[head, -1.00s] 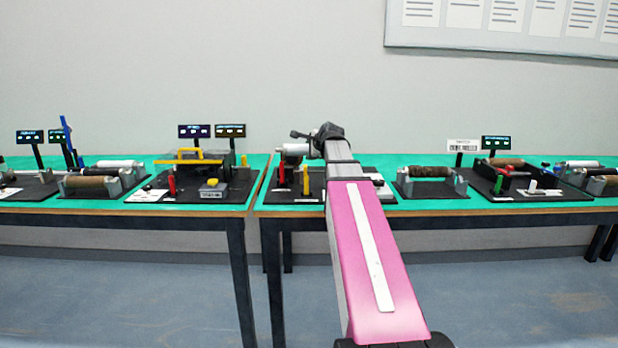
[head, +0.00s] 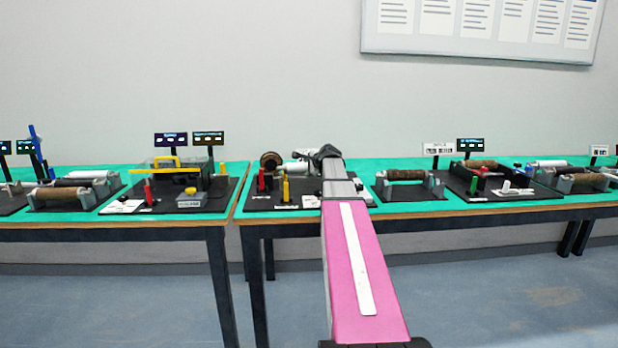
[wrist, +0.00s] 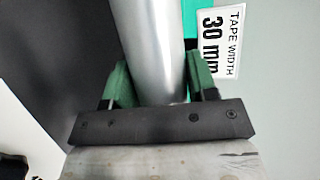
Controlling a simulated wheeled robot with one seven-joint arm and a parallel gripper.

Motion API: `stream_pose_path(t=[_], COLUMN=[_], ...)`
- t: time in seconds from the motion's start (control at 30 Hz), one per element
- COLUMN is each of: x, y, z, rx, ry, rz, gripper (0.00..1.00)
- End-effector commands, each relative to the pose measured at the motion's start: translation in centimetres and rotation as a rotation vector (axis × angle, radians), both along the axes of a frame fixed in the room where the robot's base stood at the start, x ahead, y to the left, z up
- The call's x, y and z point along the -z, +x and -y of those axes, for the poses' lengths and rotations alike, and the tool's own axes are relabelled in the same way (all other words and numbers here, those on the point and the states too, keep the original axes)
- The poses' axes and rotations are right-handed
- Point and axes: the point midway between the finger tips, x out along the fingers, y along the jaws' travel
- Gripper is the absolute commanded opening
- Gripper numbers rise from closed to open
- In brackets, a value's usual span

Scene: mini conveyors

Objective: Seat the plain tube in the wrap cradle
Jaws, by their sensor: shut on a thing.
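The plain tube (wrist: 150,40) is smooth, silver-grey and fills the top middle of the wrist view. My gripper (wrist: 158,78) has green fingers on both sides of the tube and is shut on it. In the head view my gripper (head: 325,156) is over the station just right of the gap between the two tables. A pale cylinder (head: 297,168) shows left of it, probably the tube. A dark station base (head: 255,202) with a red and a yellow post lies there, partly hidden by my arm. I cannot make out the wrap cradle clearly.
A brown roll (head: 271,160) stands at the back of this station, left of my gripper. A roller stand (head: 408,190) with a dark roll is to the right. A "TAPE WIDTH 30 mm" label (wrist: 221,42) lies beside the tube in the wrist view.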

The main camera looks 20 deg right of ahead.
Motion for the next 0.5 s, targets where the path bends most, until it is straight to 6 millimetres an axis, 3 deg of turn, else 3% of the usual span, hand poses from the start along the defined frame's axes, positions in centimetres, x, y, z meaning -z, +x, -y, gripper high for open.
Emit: stream_pose_path(t=[0.27, 0.5], x=[3.3, 3.5], y=[0.0, 0.0], z=[-0.1, -0.1], rx=[0.000, 0.000], ry=[0.002, 0.000], rz=[0.000, 0.002], gripper=[0.14, 0.14])
